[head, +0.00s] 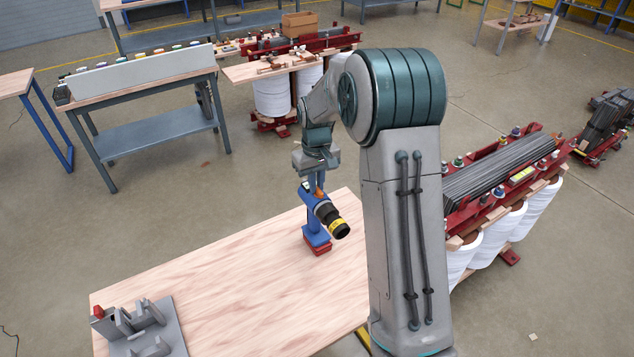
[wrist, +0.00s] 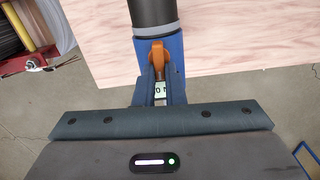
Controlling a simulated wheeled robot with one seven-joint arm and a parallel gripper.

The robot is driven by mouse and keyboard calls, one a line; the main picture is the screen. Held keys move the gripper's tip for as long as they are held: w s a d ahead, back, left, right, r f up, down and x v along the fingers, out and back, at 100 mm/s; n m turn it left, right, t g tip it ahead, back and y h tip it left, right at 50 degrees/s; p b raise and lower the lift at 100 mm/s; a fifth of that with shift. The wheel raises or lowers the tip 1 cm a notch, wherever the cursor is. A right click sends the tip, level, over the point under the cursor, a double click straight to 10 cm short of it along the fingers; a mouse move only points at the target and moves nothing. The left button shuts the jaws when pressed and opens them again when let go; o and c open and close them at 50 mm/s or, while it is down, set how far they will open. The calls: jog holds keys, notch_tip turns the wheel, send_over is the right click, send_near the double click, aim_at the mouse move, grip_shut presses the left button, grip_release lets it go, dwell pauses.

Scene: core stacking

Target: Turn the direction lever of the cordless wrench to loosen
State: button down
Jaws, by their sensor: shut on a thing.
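The cordless wrench (head: 314,226) stands upright on the wooden table in the head view, with a blue body, a black nose with a yellow band and a red base. My gripper (head: 317,190) is over the top of the wrench. In the wrist view the wrench (wrist: 173,50) shows its dark nose and blue body. An orange direction lever (wrist: 157,53) sits on it, between the fingers of my gripper (wrist: 158,72). The gripper is shut on the lever. The fingertips are partly hidden.
The wooden table (head: 240,270) is mostly bare. A grey fixture (head: 150,335) with a red part stands at its near left corner. A transformer core with white coils (head: 500,215) stands to the right, behind my arm. Workbenches stand farther back.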

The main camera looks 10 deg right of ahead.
jog(key=m+b, duration=0.1)
jog(key=m, duration=0.2)
jog(key=shift+d+m, duration=0.15)
jog(key=shift+m, duration=0.15)
jog(key=shift+d+m+b, duration=0.2)
jog(key=shift+m+b, duration=0.45)
jog(key=shift+m, duration=1.25)
jog(key=c, duration=1.5)
grip_release()
notch_tip(320, 180, up, 14)
jog(key=b, duration=0.1)
jog(key=shift+s+d, duration=0.1)
